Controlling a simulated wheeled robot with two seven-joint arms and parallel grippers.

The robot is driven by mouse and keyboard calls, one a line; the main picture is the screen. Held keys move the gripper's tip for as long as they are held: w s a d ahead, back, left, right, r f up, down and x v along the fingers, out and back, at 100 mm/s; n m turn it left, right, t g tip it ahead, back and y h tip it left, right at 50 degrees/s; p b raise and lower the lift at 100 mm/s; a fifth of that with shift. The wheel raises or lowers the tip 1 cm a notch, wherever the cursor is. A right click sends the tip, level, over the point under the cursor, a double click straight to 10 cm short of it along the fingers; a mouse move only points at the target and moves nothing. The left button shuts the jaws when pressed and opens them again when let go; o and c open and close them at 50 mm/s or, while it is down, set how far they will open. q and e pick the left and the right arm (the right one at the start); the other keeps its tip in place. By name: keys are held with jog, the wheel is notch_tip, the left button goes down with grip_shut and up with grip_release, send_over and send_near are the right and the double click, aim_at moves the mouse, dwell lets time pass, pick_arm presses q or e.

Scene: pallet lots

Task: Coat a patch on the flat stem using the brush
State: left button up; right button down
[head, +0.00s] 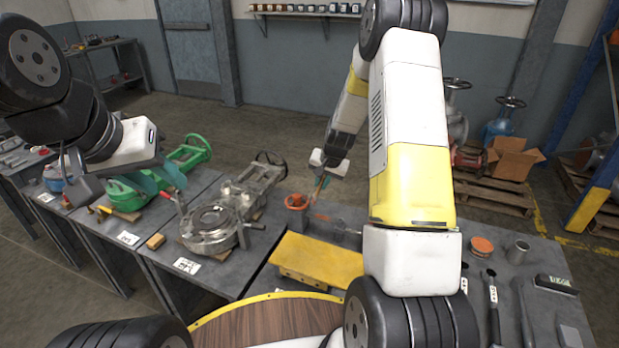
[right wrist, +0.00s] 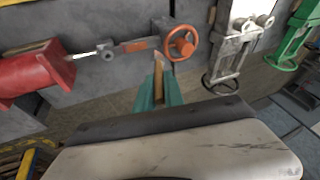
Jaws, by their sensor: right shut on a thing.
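The stem (right wrist: 130,47) lies flat, grey with an orange-brown section, between an orange handwheel (right wrist: 180,43) and a red valve body (right wrist: 30,75) in the right wrist view. In the head view the handwheel (head: 297,202) and part of the stem (head: 335,219) show; my right arm hides the rest. My right gripper (right wrist: 159,97) is shut on the brush (right wrist: 158,77), whose pale tip points at the stem beside the handwheel. I cannot tell whether it touches. In the head view my right gripper (head: 324,181) is above the handwheel. My left gripper (head: 158,180) is open and empty.
A round tin with an orange top (head: 481,246) and a metal can (head: 517,250) stand at right. A grey gate valve (head: 212,228) and a green valve (head: 125,193) stand on the left benches.

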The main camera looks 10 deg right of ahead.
jog(key=shift+r, duration=1.6)
